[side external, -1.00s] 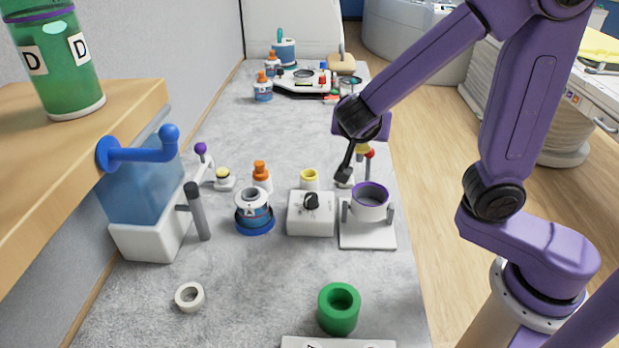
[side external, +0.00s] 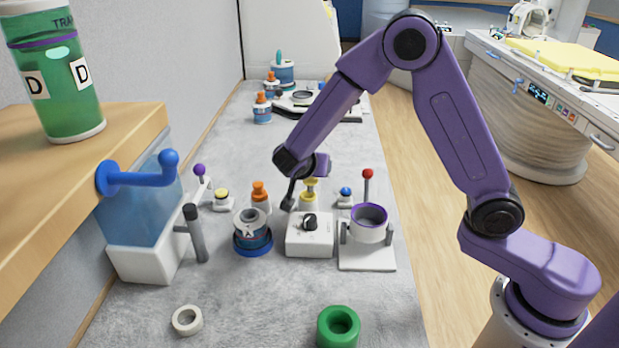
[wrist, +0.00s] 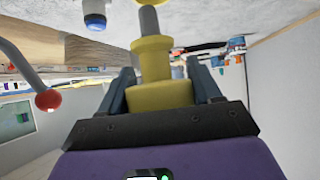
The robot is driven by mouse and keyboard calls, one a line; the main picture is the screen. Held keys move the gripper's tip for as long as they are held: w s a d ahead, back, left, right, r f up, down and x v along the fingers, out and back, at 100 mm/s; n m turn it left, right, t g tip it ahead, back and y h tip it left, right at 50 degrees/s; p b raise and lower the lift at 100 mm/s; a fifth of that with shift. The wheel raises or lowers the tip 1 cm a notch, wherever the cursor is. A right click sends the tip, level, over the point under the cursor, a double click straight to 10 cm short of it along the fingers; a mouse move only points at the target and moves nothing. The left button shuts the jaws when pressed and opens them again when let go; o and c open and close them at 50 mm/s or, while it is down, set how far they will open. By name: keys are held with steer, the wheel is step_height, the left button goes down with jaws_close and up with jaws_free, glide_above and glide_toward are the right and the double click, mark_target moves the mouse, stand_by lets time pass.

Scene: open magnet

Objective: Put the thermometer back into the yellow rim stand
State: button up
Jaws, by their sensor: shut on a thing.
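The thermometer (wrist: 158,62) has a yellow head and a grey stem. My gripper (wrist: 165,88) is shut on its yellow head, with one dark finger at each side. In the side view, the thermometer's yellow head (side external: 311,187) shows below my gripper (side external: 311,180). The yellow rim stand (side external: 308,199) is directly below it in this view. The stem's lower end is hidden, so I cannot tell whether it is in the stand or above it.
A blue-topped holder (side external: 345,194) and a red-knobbed lever (side external: 367,175) stand to the right. An orange-topped bottle (side external: 259,193) is close on the left. A white box with a black knob (side external: 310,240) and a purple-rimmed cup (side external: 369,222) are in front.

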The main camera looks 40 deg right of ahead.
mark_target(310, 178)
steer(key=shift+w+f, duration=0.45)
steer(key=shift+f, duration=1.55)
steer(key=shift+f, duration=0.1)
steer(key=o, duration=1.2)
steer(key=shift+o, duration=0.2)
steer(key=v, duration=1.2)
